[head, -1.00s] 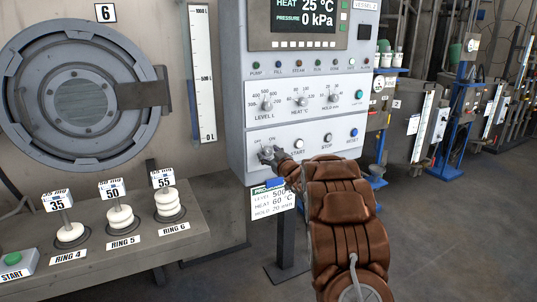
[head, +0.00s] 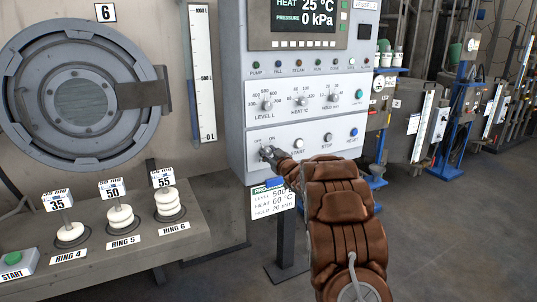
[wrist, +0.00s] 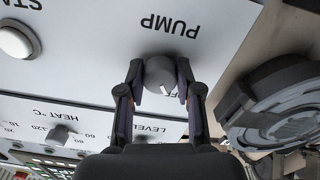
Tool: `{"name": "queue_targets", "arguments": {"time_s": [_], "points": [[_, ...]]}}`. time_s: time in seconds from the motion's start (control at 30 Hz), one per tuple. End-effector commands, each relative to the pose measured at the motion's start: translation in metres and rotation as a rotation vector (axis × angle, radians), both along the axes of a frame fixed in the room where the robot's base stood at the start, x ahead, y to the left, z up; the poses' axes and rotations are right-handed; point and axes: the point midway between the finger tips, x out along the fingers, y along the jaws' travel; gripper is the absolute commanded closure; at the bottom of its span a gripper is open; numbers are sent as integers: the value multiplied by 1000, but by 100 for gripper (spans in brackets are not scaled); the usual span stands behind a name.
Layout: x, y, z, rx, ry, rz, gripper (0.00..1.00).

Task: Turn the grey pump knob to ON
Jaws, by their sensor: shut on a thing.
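The grey pump knob (wrist: 160,72) sits on the white control panel, with PUMP lettering beside it, upside down in the wrist view. A white mark on the knob points near the OFF lettering; the ON lettering is hidden in that view. In the head view the knob (head: 265,152) is at the panel's lower left, below small OFF and ON labels. My gripper (wrist: 160,88) is shut on the knob, one finger on each side. It also shows in the head view (head: 271,155), partly covering the knob.
A white START button (head: 298,143), a dark STOP button (head: 327,138) and a blue RESET button (head: 354,132) are to the right. LEVEL, HEAT and HOLD knobs sit above. A settings card (head: 272,200) hangs below the panel.

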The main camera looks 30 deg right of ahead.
Motion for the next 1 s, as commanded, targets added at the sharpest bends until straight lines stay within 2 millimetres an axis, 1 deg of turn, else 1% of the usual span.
{"name": "queue_targets", "arguments": {"time_s": [0.27, 0.47, 0.77, 1.0], "points": [[0, 0, 2, 39, -1, -1, 100], [0, 0, 5, 142, -7, 0, 100], [0, 0, 7, 389, -31, -1, 100], [0, 0, 3, 614, -47, -2, 100]]}}
